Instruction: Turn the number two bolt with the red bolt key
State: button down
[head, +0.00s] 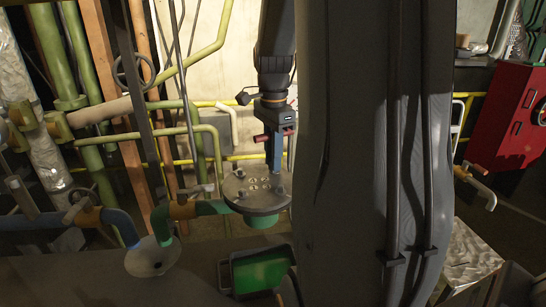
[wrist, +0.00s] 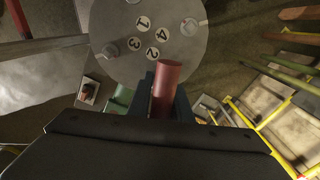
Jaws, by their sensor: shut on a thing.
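My gripper (head: 276,150) is shut on the red bolt key (wrist: 167,88). In the wrist view the key shows as a red cylinder between the two dark fingers (wrist: 168,100). In the head view bits of red (head: 262,138) stick out beside the gripper. The round grey flange (head: 240,197) lies below, and the gripper is over its right edge. In the wrist view the flange carries labels 1 to 4, with the number two label (wrist: 152,54) just up and left of the key. The number two bolt is not clearly visible; the key may hide it. Contact cannot be told.
A green pipe (head: 210,207) joins the flange on the left, with a valve handle (head: 195,189) close by. Pipes crowd the left; a red cabinet (head: 508,117) is at right. My arm hides the middle.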

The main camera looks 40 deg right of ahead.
jog(key=shift+w+m, duration=0.1)
jog(key=shift+m, duration=0.2)
jog(key=shift+m, duration=0.5)
jog(key=shift+m, duration=0.6)
jog(key=shift+m+p, duration=0.3)
jog(key=shift+m, duration=0.3)
jog(key=shift+w+m, duration=0.1)
jog(key=shift+m, duration=0.4)
